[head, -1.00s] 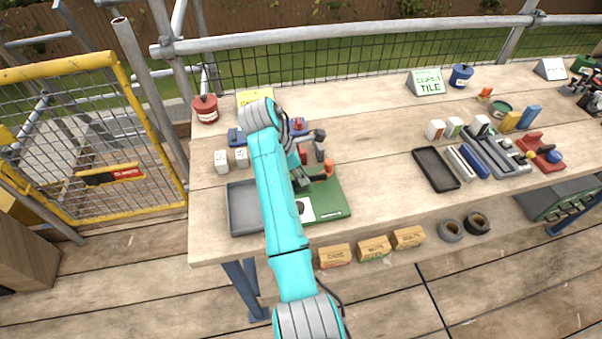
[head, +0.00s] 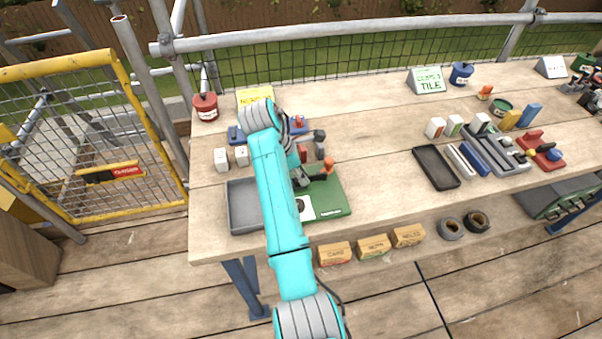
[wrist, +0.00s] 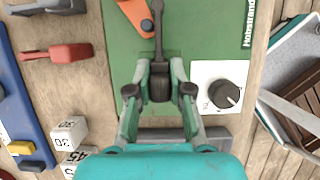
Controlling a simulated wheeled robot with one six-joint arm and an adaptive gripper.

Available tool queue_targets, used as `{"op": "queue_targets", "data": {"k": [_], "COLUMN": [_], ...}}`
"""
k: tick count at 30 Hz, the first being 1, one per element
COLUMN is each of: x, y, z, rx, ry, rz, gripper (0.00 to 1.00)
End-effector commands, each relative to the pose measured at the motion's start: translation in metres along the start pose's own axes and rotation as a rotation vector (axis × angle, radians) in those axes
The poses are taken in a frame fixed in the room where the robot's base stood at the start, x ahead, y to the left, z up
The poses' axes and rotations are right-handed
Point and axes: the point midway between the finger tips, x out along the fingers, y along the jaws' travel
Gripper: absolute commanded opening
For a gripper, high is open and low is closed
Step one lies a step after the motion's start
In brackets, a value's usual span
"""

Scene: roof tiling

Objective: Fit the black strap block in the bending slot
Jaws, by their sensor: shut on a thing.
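My gripper (wrist: 160,88) is shut on the black strap block (wrist: 158,45), a dark piece with a long narrow end pointing up in the wrist view. It is over the green bending base (wrist: 205,35), which also shows in the head view (head: 334,196). An orange-handled lever (wrist: 136,14) is just beyond the block. A black knob on a white dial (wrist: 223,94) sits right of my fingers. The bending slot is hidden by my gripper and the block, so I cannot tell whether the block is seated. In the head view my arm mostly hides the gripper.
Red (wrist: 60,52) and grey (wrist: 55,7) pieces lie left in the wrist view, near a blue rack (wrist: 15,100). White numbered blocks (wrist: 68,133) stand below them. A grey tray (head: 240,207) adjoins the green base. The bench middle is clear (head: 375,145).

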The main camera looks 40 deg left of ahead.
Motion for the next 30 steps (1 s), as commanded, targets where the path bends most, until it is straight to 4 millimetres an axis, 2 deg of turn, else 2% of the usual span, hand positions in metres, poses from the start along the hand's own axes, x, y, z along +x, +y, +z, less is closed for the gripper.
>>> {"op": "queue_targets", "data": {"k": [7,8,9,11,12,30], "x": [-0.0001,-0.0001,-0.0001,-0.0001,-0.0001,-0.0001], "y": [0.0001,0.0001,0.0001,0.0001,0.0001,0.0001], "z": [0.0001,0.0001,0.0001,0.0001,0.0001,-0.0001], "rx": [0.0,0.0,0.0,0.0,0.0,0.0], "ry": [0.0,0.0,0.0,0.0,0.0,0.0], "rz": [0.0,0.0,0.0,0.0,0.0,0.0], "gripper": [0.0,0.22,0.32,0.47,0.49,0.49]}}
